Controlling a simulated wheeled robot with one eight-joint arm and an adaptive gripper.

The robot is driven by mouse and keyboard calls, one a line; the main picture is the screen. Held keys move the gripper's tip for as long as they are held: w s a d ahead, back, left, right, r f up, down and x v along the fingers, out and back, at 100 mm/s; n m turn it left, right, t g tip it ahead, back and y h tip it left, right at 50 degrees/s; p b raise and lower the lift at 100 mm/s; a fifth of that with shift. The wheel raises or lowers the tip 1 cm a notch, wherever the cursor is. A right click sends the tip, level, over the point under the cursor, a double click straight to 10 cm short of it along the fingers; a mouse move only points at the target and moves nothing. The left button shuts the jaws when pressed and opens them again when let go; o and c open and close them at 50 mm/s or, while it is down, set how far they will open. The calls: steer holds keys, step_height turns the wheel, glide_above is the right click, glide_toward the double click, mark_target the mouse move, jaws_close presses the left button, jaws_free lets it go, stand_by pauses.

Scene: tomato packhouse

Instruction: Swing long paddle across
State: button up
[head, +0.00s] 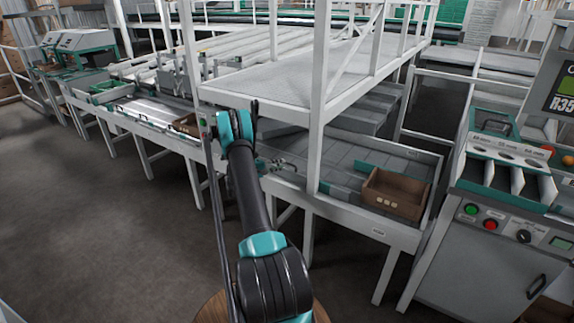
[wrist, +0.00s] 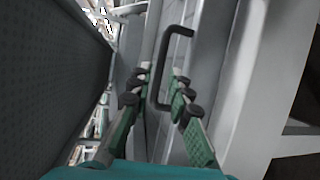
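In the wrist view a black bar handle (wrist: 154,80), shaped like a squared U, stands on a grey surface. My gripper (wrist: 160,74) is open, with one green finger on each side of the handle's long bar. I cannot tell whether either finger touches it. In the head view my gripper (head: 276,166) is small and partly behind my arm, at the near edge of the sorting conveyor.
The brown crate (head: 396,193) sits at the conveyor's right end. A white post (head: 318,110) of the raised walkway (head: 290,82) stands close right of my arm. A control cabinet (head: 470,245) is at right. The floor (head: 110,230) at left is clear.

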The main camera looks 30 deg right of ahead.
mark_target(287, 163)
steer(key=shift+d+f, duration=0.2)
steer(key=shift+d, duration=1)
steer(key=shift+d+f, duration=0.2)
steer(key=shift+d, duration=0.95)
jaws_close()
